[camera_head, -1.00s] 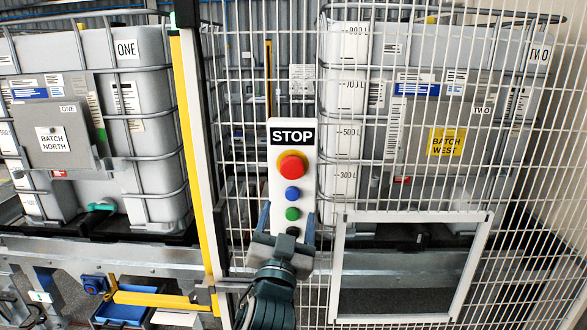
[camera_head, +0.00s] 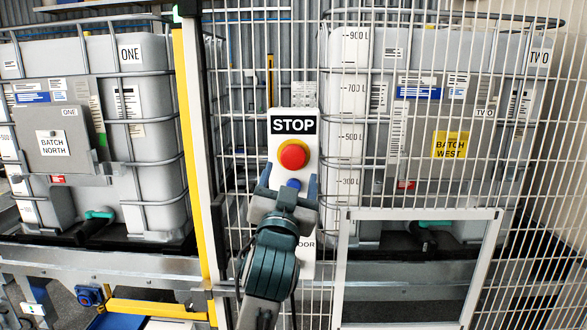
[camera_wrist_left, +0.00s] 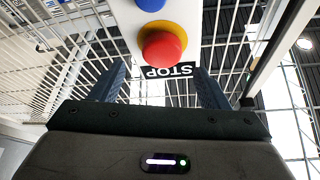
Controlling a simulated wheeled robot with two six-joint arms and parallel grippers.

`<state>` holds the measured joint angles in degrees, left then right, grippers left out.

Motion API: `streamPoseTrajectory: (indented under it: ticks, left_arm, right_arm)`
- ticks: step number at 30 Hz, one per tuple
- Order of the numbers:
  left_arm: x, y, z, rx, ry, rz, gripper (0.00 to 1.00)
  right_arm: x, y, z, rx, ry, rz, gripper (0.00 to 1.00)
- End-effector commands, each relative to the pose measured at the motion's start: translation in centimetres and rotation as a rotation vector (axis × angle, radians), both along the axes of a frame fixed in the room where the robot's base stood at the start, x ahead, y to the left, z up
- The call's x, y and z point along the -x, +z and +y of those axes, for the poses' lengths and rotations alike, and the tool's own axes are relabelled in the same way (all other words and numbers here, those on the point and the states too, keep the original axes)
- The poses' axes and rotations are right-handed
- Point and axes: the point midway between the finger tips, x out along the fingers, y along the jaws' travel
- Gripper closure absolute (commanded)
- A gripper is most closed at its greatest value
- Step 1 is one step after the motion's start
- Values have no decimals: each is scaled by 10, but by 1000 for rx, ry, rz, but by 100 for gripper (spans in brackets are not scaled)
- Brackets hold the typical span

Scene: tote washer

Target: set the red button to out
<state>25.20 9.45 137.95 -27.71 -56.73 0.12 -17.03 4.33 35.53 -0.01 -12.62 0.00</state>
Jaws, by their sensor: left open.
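The red button (camera_head: 293,155) is a round mushroom head on a yellow ring, below a black STOP label (camera_head: 293,125) on a white panel (camera_head: 279,180). It also shows in the left wrist view (camera_wrist_left: 162,48), upside down. My left gripper (camera_head: 290,182) is open and empty, with its fingertips just below the red button, around the height of the blue button (camera_head: 293,184). In the left wrist view its fingers lie apart on both sides of the panel, and the red button appears between and beyond them. The gripper and arm hide the lower panel. My right gripper is not in view.
A wire mesh fence (camera_head: 240,85) surrounds the panel, with a yellow-edged post (camera_head: 190,130) to its left. A white framed opening (camera_head: 420,214) is at lower right. Caged tanks labelled ONE (camera_head: 150,75) and TWO (camera_head: 480,80) stand behind. Open air lies in front of the panel.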

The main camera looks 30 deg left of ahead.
Motion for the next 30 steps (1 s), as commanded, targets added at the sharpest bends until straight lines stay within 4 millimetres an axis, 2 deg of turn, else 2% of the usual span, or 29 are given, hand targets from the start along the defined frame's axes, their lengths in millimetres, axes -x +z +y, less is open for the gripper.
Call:
streamPoseTrajectory:
  ticks: [1, 9, 21, 30]
  left_arm:
    - [-9, 10, 4, -3, 2, 1, 31]
    - [-39, 20, 18, 0, 0, 0, 31]
    - [-44, 21, 21, 2, -1, -1, 33]
    - [-44, 21, 21, 1, 0, 0, 92]
  right_arm:
    - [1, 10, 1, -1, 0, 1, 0]
    - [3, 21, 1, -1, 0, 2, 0]
    - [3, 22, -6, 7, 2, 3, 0]
    - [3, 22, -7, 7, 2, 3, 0]
